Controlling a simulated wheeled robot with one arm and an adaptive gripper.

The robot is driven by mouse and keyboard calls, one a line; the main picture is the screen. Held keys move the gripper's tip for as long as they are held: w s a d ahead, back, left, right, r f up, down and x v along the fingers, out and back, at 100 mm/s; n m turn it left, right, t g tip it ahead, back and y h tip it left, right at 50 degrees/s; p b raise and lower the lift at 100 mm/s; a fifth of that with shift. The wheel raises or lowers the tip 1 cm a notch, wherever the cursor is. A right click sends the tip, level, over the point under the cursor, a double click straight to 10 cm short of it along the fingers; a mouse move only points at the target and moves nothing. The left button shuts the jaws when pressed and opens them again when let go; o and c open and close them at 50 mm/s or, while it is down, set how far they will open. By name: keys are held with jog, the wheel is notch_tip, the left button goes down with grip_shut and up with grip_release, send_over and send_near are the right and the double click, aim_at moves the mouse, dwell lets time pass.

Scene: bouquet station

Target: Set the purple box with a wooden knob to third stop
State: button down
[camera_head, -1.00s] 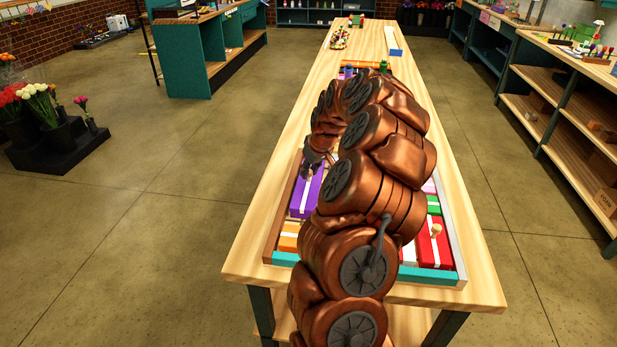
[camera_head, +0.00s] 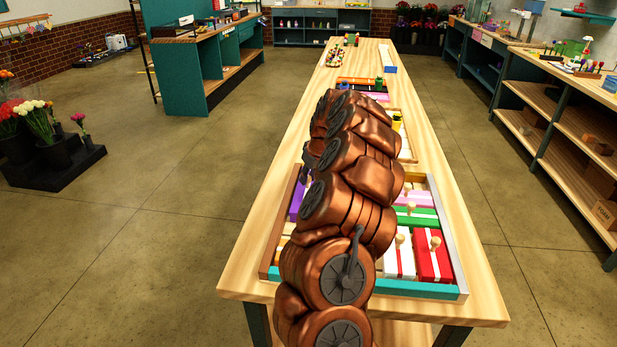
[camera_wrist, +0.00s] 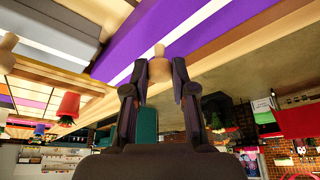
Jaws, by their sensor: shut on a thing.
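The purple box (camera_wrist: 128,48) with a white stripe and a wooden knob (camera_wrist: 159,64) fills the upper part of the wrist view. My gripper (camera_wrist: 160,72) has its two dark fingers on either side of the knob and is shut on it. In the head view, only a sliver of the purple box (camera_head: 296,203) shows at the left side of the tray. My brown arm covers the rest of it. The fingers are hidden there behind my arm, so the box's place against any stop cannot be read.
The tray (camera_head: 458,240) on the long table holds other boxes: a red one (camera_head: 434,265) with a knob, a white one (camera_head: 391,264) and a green one (camera_head: 424,217). Another tray lies farther back. Bare tabletop (camera_head: 247,261) shows at the left.

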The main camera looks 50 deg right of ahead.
jog(key=c, duration=1.1)
grip_release()
jog(key=shift+w+d+r, duration=0.1)
jog(key=shift+w+d, duration=0.05)
jog(key=shift+d, duration=0.1)
jog(key=shift+o, duration=0.7)
jog(key=shift+a, duration=0.1)
jog(key=v, duration=1.1)
jog(key=shift+s+r, duration=0.25)
jog(key=shift+r, duration=0.1)
jog(key=shift+a, duration=0.1)
